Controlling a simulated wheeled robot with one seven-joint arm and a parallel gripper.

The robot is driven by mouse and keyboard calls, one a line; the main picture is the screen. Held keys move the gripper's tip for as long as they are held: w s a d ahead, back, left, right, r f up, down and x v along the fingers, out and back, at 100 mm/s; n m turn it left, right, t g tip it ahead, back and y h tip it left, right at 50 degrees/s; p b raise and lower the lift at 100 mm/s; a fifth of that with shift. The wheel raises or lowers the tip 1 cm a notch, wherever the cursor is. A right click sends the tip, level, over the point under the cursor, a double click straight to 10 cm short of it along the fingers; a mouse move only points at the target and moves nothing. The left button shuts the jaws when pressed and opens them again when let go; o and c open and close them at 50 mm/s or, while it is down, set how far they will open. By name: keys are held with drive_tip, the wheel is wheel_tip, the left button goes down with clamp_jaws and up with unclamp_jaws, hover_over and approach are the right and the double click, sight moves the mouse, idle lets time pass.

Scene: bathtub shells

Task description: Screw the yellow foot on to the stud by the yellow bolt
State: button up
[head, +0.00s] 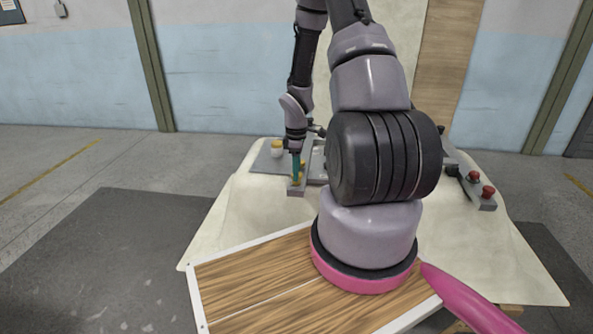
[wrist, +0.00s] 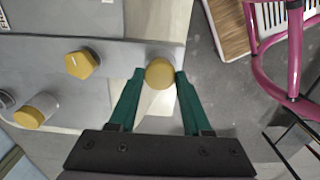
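My gripper (wrist: 160,74) points down at the end of a flat grey bar (wrist: 120,52). Its two green fingers stand on either side of a round yellow disc (wrist: 159,73), probably the yellow foot. I cannot tell whether the fingertips press on it. The yellow hexagonal bolt (wrist: 83,64) stands on the same bar, to the left of the disc. The stud is not clearly visible; anything under the disc is hidden.
A pale cylinder with a yellow top (wrist: 35,112) stands left of the fingers; a dark part is beside it. In the head view the cloth-covered table (head: 235,215) has bare room at its left.

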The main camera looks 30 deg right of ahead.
clamp_jaws()
drive_tip(key=m, duration=0.6)
drive_tip(key=shift+m, duration=0.4)
drive_tip(key=m, duration=0.6)
drive_tip(key=o, duration=1.2)
unclamp_jaws()
drive_tip(key=shift+c, duration=0.8)
